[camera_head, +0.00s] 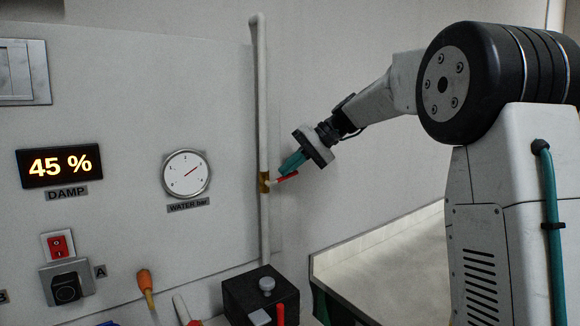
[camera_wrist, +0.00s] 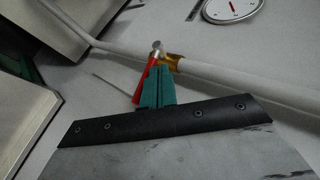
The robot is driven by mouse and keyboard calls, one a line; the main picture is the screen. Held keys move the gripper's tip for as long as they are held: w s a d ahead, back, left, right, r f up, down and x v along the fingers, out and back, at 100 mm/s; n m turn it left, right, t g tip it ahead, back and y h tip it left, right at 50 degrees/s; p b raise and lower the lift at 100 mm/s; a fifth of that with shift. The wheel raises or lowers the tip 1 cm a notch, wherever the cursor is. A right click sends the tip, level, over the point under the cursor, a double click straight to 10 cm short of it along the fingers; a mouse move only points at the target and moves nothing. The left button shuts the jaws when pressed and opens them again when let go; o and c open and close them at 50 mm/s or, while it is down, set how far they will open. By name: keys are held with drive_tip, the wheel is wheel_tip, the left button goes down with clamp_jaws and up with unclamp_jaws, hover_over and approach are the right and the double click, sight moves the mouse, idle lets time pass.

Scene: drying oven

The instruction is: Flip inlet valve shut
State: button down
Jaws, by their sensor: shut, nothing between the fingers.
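The inlet valve is a brass body (camera_head: 264,182) on a white vertical pipe (camera_head: 263,100), with a red lever (camera_head: 286,179) that sticks out to the right and slightly up. My gripper (camera_head: 284,172), with teal fingers, is shut and empty, its tips close to the lever. The fingers hide part of the lever. I cannot tell whether they touch it.
A round water gauge (camera_head: 186,174) and a damp display reading 45 % (camera_head: 59,165) are on the panel to the left. A black box (camera_head: 245,300) with a knob stands below the pipe. A light bench (camera_head: 395,265) lies at the lower right.

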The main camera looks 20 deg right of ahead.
drive_tip(key=s+d+r, duration=0.2)
drive_tip(key=d+r, duration=0.4)
drive_tip(key=r, duration=0.4)
drive_tip(key=shift+s+d, duration=0.15)
drive_tip(key=shift+d, duration=0.1)
drive_tip(key=shift+r, duration=0.1)
